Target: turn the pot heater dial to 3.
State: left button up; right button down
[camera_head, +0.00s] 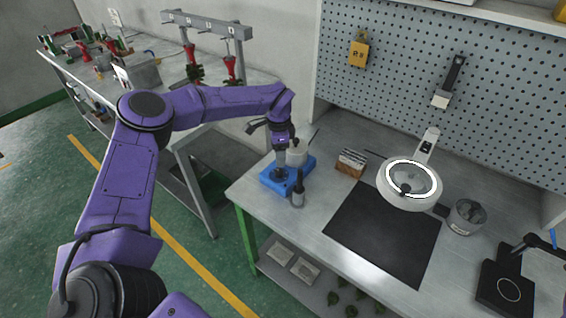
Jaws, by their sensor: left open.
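The blue pot heater (268,181) sits near the left end of the grey workbench. A pale pot (297,152) stands on its back part. My left arm reaches in from the left, and my left gripper (281,166) points down over the heater's front part, close in front of the pot. The gripper is open. A dark round shape shows on the heater below the fingertips, but the dial and its setting are too small and too covered to read. I cannot tell whether the fingers touch it. My right gripper is out of view.
A block rack (351,162), ring magnifier lamp (422,196), metal tin (466,217) and black mat (383,235) lie to the right. Another bench (190,122) stands at the left.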

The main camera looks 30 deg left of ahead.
aim_at(280, 170)
pick_arm(q)
jog(key=f, duration=0.1)
jog(key=s+f, duration=0.1)
jog(key=f+p, duration=0.1)
jog(key=shift+s+a, duration=0.1)
jog(key=shift+s, duration=0.2)
jog(key=f, duration=0.1)
jog(key=w+f, duration=0.1)
jog(key=f, duration=0.2)
jog(key=shift+w+f+p, duration=0.1)
jog(key=shift+w+p, duration=0.25)
jog(key=shift+s+r, duration=0.25)
jog(key=shift+s, duration=0.1)
jog(key=shift+c, duration=0.3)
jog(key=shift+s, duration=0.1)
jog(key=c, duration=1)
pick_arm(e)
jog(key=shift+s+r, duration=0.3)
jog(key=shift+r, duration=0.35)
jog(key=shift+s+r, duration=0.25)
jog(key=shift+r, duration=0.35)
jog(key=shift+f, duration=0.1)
